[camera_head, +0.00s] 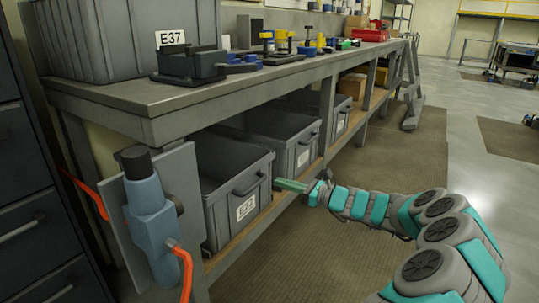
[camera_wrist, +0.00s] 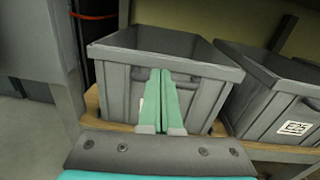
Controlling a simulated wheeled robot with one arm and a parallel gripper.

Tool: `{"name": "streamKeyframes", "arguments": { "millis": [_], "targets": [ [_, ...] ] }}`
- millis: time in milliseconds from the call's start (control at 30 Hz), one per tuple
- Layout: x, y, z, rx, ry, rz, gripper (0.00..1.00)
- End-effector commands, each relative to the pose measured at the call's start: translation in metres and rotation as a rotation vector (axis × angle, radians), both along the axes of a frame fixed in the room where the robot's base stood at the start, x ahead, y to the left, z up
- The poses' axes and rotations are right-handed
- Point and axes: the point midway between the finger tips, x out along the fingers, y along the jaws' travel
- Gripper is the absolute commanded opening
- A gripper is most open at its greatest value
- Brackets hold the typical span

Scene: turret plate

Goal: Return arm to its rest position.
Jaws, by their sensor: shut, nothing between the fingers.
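My gripper (camera_head: 282,185) is shut and empty, its green fingers together. It is in front of a grey bin (camera_head: 237,185) on the lower shelf of the workbench, close to the bin's right front side. In the wrist view the closed fingers (camera_wrist: 161,74) overlap the front wall of the grey bin (camera_wrist: 205,70). I cannot tell whether they touch it. My teal and grey arm (camera_head: 375,207) reaches in from the right over the floor.
The workbench (camera_head: 190,97) carries a large bin, tools and fixtures. More bins (camera_head: 285,137) line its lower shelf. A blue device on a panel (camera_head: 150,205) stands at the bench's near end. A dark cabinet (camera_head: 40,215) is at left. The floor (camera_head: 400,150) at right is open.

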Motion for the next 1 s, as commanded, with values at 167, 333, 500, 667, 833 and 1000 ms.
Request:
{"name": "streamKeyframes", "arguments": {
  "millis": [167, 333, 500, 667, 833, 1000],
  "targets": [
    [-0.065, 0.068, 0.047, -0.149, -0.169, 0.218, 0.00],
    [-0.150, 0.119, 0.072, -0.337, -0.359, 0.450, 0.00],
    [-0.235, 0.141, 0.070, -0.538, -0.530, 0.671, 0.00],
    [-0.307, 0.138, 0.052, -0.734, -0.662, 0.871, 0.00],
    [-0.374, 0.109, 0.024, -0.945, -0.764, 1.082, 0.00],
    [-0.431, 0.060, -0.004, -1.145, -0.812, 1.291, 0.00]
  ]
}}
